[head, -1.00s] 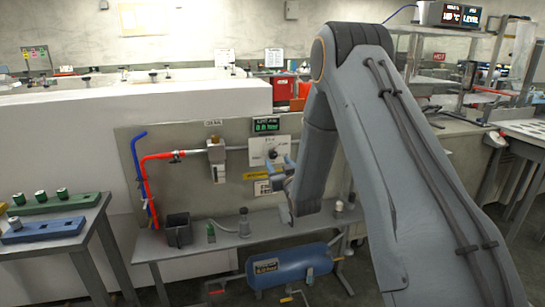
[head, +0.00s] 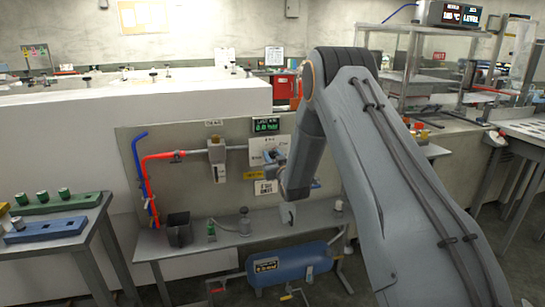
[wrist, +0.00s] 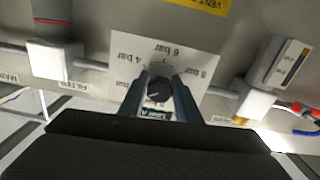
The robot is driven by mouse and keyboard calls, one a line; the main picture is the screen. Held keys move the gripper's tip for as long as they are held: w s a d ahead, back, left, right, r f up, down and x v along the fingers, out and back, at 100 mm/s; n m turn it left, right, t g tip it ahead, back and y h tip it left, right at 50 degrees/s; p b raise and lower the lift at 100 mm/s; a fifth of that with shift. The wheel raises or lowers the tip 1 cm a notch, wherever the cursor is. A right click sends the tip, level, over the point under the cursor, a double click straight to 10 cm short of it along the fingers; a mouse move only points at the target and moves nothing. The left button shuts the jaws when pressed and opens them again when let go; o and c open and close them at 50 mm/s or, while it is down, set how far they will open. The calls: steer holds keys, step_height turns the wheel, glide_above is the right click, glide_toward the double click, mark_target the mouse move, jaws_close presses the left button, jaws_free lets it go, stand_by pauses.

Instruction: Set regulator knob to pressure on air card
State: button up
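The regulator knob (wrist: 158,90) is dark and round, with a light mark, on a white dial plate (wrist: 125,72) that shows upside down in the wrist view. Its readable marks include 4, 6 and 8 bar. My gripper (wrist: 160,76) has one finger on each side of the knob, with a narrow gap seeming to show beside it; contact is not clear. In the head view my gripper (head: 277,158) covers part of the dial plate (head: 256,150). The green display (head: 265,126) above seems to read 0.0 bar. A white card (head: 265,187) hangs below; its print is too small to read.
A bench (head: 200,236) with a dark bin (head: 178,230) and small parts stands below. A blue tank (head: 285,264) lies underneath.

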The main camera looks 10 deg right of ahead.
steer(key=c, duration=0.5)
steer(key=m+b, duration=0.2)
steer(key=m, duration=0.3)
steer(key=shift+a, duration=0.1)
steer(key=m+b, duration=0.2)
steer(key=m, duration=0.4)
steer(key=shift+m, duration=0.4)
steer(key=m, duration=0.3)
steer(key=m+b, duration=0.1)
steer(key=m, duration=0.2)
steer(key=shift+a+r, duration=0.1)
steer(key=shift+r, duration=0.1)
steer(key=m, duration=0.5)
steer(key=shift+r+m+b, duration=0.1)
steer(key=shift+m+b, duration=0.3)
